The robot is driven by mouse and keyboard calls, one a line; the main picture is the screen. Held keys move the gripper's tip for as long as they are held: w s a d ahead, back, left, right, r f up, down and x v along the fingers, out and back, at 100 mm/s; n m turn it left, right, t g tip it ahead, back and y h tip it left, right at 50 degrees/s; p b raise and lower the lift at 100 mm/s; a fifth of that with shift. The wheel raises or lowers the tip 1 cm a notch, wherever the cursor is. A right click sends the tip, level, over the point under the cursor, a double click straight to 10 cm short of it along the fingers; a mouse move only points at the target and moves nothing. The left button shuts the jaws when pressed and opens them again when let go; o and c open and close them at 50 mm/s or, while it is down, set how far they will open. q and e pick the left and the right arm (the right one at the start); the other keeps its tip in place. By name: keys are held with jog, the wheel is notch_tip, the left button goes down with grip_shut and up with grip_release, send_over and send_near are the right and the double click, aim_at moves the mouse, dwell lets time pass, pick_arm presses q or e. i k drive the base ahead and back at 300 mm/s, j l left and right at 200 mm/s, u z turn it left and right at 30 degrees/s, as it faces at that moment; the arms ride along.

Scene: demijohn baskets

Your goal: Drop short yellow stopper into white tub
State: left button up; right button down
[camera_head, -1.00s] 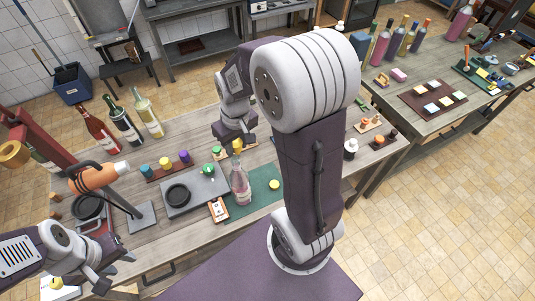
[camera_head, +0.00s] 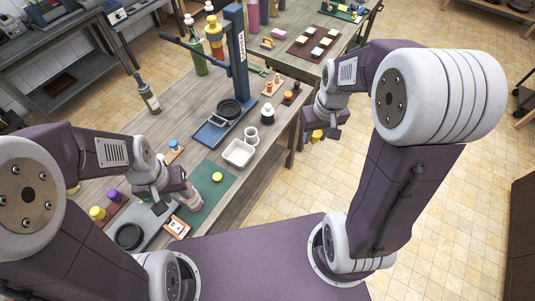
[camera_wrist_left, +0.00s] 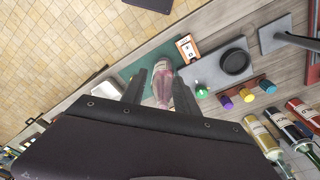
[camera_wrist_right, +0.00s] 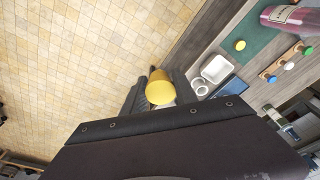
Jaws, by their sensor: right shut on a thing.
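My right gripper (camera_head: 318,136) is shut on a yellow stopper (camera_wrist_right: 160,90), which also shows below the jaws in the head view (camera_head: 316,134). It holds the stopper in the air over the floor, off the table's right edge. The white tub (camera_head: 238,153) sits on the table to the left of this gripper; it also shows in the right wrist view (camera_wrist_right: 216,68). It appears empty. My left gripper (camera_wrist_left: 160,84) is open, with the pink bottle (camera_wrist_left: 162,78) between and below its fingers. The bottle is partly hidden by this gripper in the head view (camera_head: 190,198).
A green mat (camera_head: 205,200) bears a yellow disc (camera_head: 217,176). A blue stand (camera_head: 240,70) rises behind. A grey plate with a black ring (camera_head: 130,236) lies at the front left. Floor lies right of the table.

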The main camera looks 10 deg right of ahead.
aim_at(244, 157)
jog(key=i+l+u, duration=0.15)
jog(key=u, duration=0.3)
jog(key=i+l+u, duration=0.1)
jog(key=l+u, duration=0.15)
jog(key=u, duration=0.25)
jog(key=l+u, duration=0.25)
jog(key=u, duration=0.2)
jog(key=i, duration=0.05)
